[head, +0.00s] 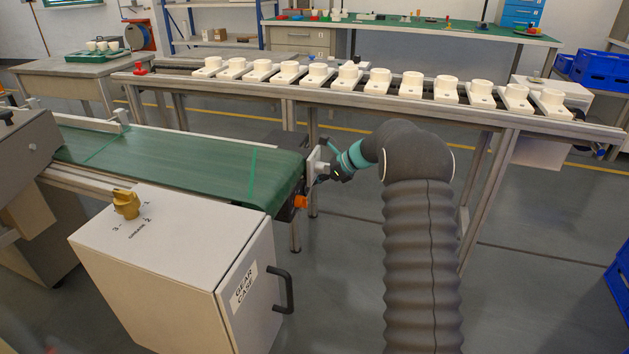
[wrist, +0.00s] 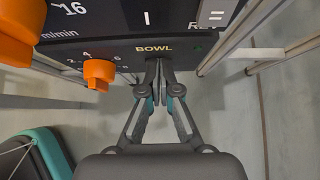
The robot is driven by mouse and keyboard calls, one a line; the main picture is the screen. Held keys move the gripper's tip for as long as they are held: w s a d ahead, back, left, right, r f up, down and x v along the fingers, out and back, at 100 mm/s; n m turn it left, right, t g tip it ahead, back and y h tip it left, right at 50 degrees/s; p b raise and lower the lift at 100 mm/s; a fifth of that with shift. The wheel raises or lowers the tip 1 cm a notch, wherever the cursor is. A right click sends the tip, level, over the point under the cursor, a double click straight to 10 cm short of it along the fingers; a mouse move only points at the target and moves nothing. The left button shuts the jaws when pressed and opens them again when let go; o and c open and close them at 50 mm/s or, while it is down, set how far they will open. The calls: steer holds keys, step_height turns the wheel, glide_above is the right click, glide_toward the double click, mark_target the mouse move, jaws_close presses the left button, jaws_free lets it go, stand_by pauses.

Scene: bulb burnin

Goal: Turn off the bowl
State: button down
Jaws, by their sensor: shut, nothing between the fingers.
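A dark control panel fills the top of the wrist view. Its label BOWL (wrist: 154,49) stands just above my fingertips. Above the label is a black block with a white I mark (wrist: 147,18); I cannot tell whether it is a switch. My gripper (wrist: 158,68) is shut and empty, its tips close to the panel's lower edge below the label. I cannot tell whether they touch it. In the head view my gripper (head: 322,173) is at the end of the green conveyor, and the panel face is mostly hidden.
An orange knob (wrist: 98,74) with a number scale sits left of my fingers, with a larger orange part (wrist: 17,38) farther left. The grey GEAR CASE cabinet (head: 170,260) stands front left. A long rail (head: 400,100) with several white fittings runs behind.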

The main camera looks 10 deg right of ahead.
steer(key=p+v, duration=0.1)
steer(key=v, duration=1.2)
steer(key=shift+r, duration=0.15)
